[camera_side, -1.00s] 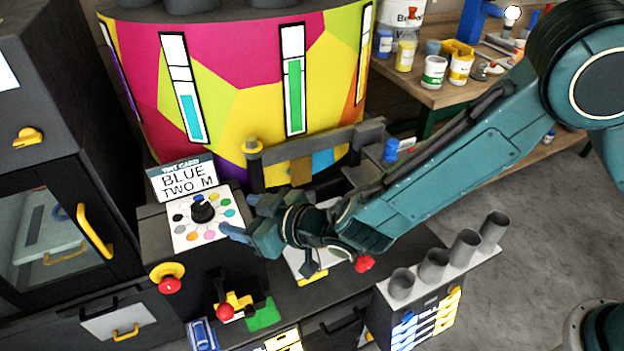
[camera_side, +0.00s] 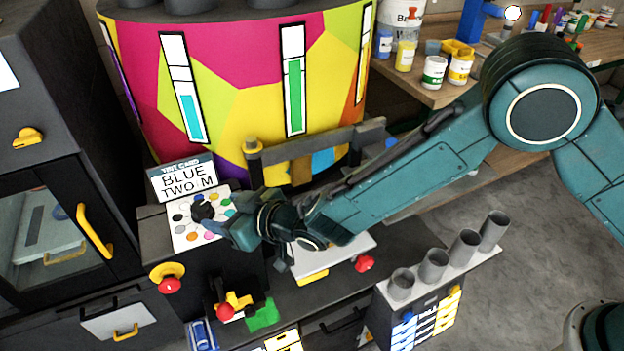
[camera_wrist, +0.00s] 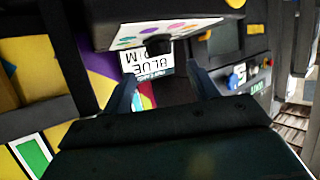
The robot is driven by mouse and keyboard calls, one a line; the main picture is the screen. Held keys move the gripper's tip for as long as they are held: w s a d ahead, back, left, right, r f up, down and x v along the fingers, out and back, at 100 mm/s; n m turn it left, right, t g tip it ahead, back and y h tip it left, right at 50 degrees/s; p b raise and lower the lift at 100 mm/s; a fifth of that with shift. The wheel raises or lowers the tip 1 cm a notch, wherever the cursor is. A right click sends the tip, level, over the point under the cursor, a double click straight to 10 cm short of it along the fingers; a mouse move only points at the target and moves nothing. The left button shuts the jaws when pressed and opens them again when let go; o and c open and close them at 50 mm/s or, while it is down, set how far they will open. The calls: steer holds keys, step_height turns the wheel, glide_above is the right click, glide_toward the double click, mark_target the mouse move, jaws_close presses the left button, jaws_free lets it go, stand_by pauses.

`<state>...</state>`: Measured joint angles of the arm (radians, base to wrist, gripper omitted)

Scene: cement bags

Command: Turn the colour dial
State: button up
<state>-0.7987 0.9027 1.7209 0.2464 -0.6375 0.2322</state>
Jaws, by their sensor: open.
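The colour dial is a black knob (camera_side: 203,210) on a white plate (camera_side: 183,236) ringed with coloured dots. In the side view my gripper (camera_side: 226,222) is just right of the knob and partly covers the plate's right side. In the wrist view the two fingers of my gripper (camera_wrist: 163,86) are spread apart with nothing held between them. The knob (camera_wrist: 160,45) shows beyond the fingertips, dark against the plate (camera_wrist: 165,30). I cannot tell whether a finger touches it. The tint card (camera_side: 184,180) behind the plate reads BLUE, TWO, M.
A yellow-collared red button (camera_side: 168,278) and a red-knobbed lever (camera_side: 227,308) stand in front of the plate. The multicoloured drum (camera_side: 245,90) is behind. A rack of grey tubes (camera_side: 433,265) is at right. A dark cabinet (camera_side: 60,150) stands at left.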

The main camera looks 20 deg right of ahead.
mark_target(205, 206)
steer(key=shift+x, duration=4.35)
steer(key=c, duration=1)
steer(key=shift+d+n+g+y, duration=0.1)
steer(key=shift+n+g+y, duration=0.2)
steer(key=shift+n+y, duration=0.1)
